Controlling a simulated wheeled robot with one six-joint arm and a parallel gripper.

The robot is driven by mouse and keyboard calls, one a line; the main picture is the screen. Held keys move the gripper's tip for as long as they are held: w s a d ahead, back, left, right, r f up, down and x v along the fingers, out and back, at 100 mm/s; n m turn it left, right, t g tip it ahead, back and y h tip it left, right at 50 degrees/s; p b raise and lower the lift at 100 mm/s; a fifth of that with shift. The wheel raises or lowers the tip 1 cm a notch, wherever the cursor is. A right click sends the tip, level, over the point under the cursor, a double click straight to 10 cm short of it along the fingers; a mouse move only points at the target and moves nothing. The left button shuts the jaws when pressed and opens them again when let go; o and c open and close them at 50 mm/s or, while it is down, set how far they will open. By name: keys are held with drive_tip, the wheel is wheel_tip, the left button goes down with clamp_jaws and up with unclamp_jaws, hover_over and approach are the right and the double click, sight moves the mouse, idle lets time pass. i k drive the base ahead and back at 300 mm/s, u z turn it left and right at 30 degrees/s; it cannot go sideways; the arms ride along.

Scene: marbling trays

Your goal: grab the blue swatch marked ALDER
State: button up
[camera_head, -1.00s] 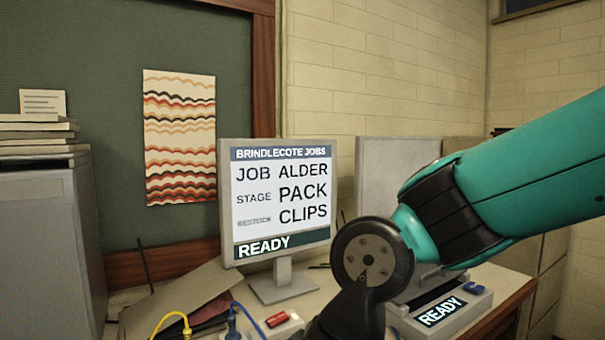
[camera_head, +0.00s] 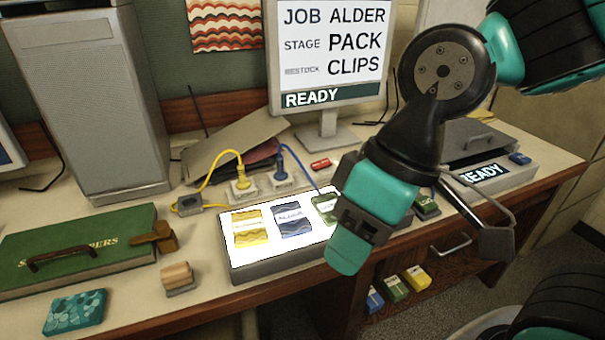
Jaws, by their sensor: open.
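The blue swatch (camera_head: 292,228) lies on the lit white light box (camera_head: 285,264), between a yellow swatch (camera_head: 251,238) and a green one (camera_head: 325,209). It has wavy dark bands and a pale strip across its middle. The strip's lettering is small; it looks like ALDER, but I cannot read it surely. My gripper (camera_head: 424,250) is open, in front of the desk's edge to the right of the light box. Its teal left side overlaps the light box's right end in the picture. It is apart from the blue swatch, and no held thing shows.
Yellow and blue cables (camera_head: 215,162) run behind the light box. A green case (camera_head: 85,243), a wooden block (camera_head: 176,274) and a teal patterned block (camera_head: 75,312) stand at left. The monitor (camera_head: 325,95) reads JOB ALDER. Small coloured packs (camera_head: 393,288) sit below the desktop.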

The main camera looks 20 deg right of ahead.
sight(291, 221)
drive_tip(key=z, duration=2.15)
drive_tip(key=k, duration=0.75)
drive_tip(key=u, duration=1.75)
